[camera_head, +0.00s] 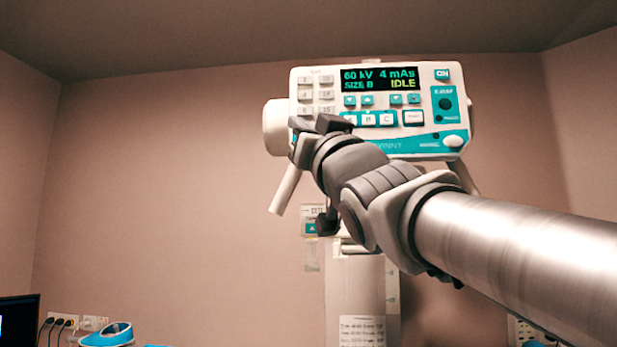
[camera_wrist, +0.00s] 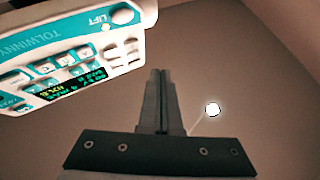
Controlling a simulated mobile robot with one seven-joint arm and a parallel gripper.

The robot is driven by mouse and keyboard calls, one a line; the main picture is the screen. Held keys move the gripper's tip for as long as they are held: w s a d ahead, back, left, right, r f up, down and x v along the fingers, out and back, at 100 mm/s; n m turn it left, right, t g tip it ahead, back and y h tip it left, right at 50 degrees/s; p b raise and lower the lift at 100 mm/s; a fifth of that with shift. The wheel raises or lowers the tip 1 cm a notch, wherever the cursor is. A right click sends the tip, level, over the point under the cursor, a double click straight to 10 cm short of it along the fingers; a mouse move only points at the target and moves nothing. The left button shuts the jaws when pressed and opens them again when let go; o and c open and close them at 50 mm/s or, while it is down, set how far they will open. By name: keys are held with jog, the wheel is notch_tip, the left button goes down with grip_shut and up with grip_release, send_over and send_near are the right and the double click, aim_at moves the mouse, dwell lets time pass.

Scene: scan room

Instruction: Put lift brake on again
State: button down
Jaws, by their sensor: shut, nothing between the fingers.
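The white and teal control panel (camera_head: 470,100) of the x-ray unit is at upper centre in the head view. Its display (camera_head: 378,79) reads 60 kV, 4 mAs, SIZE B, IDLE. It fills the upper left of the wrist view (camera_wrist: 62,50), where a round white knob (camera_wrist: 122,17) sits beside the word LIFT near the corner. My gripper (camera_head: 318,124) covers that lower left corner in the head view. In the wrist view my fingers (camera_wrist: 160,74) are together, empty, and show to the right of the panel; I cannot tell the gap in depth.
A light column (camera_head: 355,290) stands below the panel, with a small labelled box (camera_head: 312,222) on the wall beside it. A slanted white handle (camera_head: 285,190) hangs under the panel's left side. A dark monitor (camera_head: 18,318) and blue object (camera_head: 107,334) are at lower left.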

jog(key=w+d+p, duration=0.1)
jog(key=w+p, duration=0.2)
jog(key=w, duration=0.5)
jog(key=shift+w, duration=0.3)
jog(key=shift+w, duration=0.15)
dwell(1.7)
jog(key=shift+w, duration=0.3)
jog(key=shift+w+d, duration=0.1)
jog(key=shift+w, duration=0.25)
dwell(0.6)
jog(key=shift+s, duration=0.1)
jog(key=shift+s+b, duration=0.35)
jog(key=shift+s, duration=0.35)
jog(key=shift+s, duration=0.1)
jog(key=s, duration=0.1)
jog(key=s+b, duration=0.1)
jog(key=s, duration=0.1)
jog(key=s+b, duration=0.1)
jog(key=shift+s+a, duration=0.4)
